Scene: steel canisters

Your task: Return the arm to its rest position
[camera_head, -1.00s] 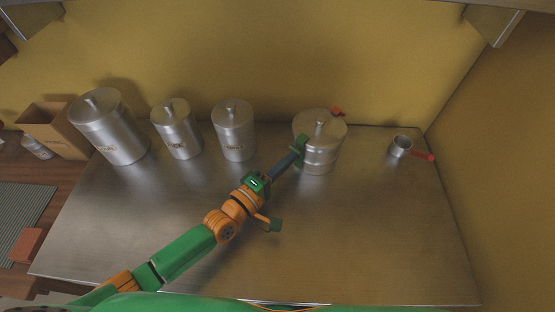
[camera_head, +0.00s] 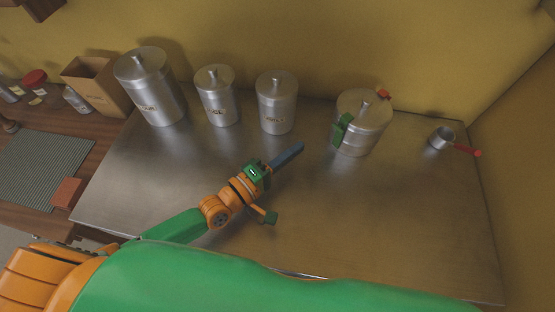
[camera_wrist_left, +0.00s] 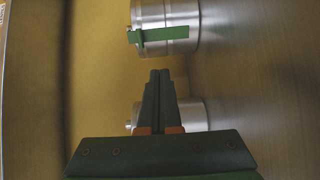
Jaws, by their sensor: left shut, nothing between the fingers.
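My left gripper (camera_head: 298,147) is shut and empty above the steel worktop, apart from the squat canister to its right. In the left wrist view its two dark fingers (camera_wrist_left: 158,74) lie together. The squat lidded steel canister (camera_head: 366,138) has a green piece (camera_head: 343,131) on its front left side and a small red piece (camera_head: 384,95) at its back. In the left wrist view a steel canister with a green strip (camera_wrist_left: 165,34) is at the top, and another canister (camera_wrist_left: 190,114) is partly hidden behind the fingers. My right gripper is not in view.
Three lidded canisters, large (camera_head: 155,98), medium (camera_head: 220,108) and medium (camera_head: 277,113), stand along the back wall. A small steel cup with a red handle (camera_head: 442,138) is at the right. A cardboard box (camera_head: 104,92) is at the left. The worktop (camera_head: 380,220) is clear in front.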

